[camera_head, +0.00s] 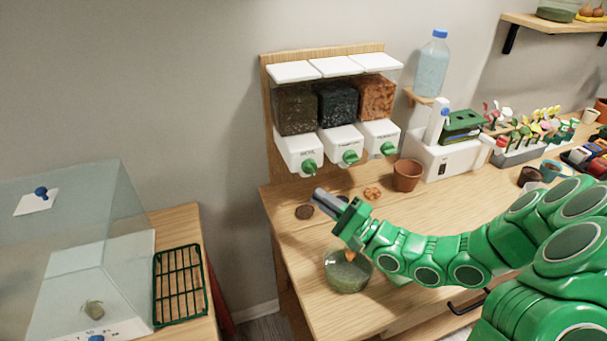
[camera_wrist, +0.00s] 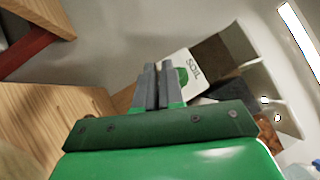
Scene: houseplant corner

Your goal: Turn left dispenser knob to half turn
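The left dispenser (camera_head: 299,150) is a white unit under a clear bin of dark brown soil. Its green knob (camera_head: 309,167) is on the front. In the wrist view the unit, labelled SOIL (camera_wrist: 203,77), is tilted, and the knob (camera_wrist: 183,80) shows just right of the fingers, partly hidden by them. My gripper (camera_head: 322,196) is below and slightly right of the knob, apart from it. Its grey fingers lie close together with only a thin slit between them in the wrist view (camera_wrist: 158,78), and nothing is held.
The middle dispenser knob (camera_head: 350,157) and right dispenser knob (camera_head: 388,149) sit close by. Below are a terracotta pot (camera_head: 407,175) and a glass bowl (camera_head: 348,272) on the wooden bench (camera_head: 300,245). A clear case (camera_head: 80,240) stands at left. Bare wall is left of the dispensers.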

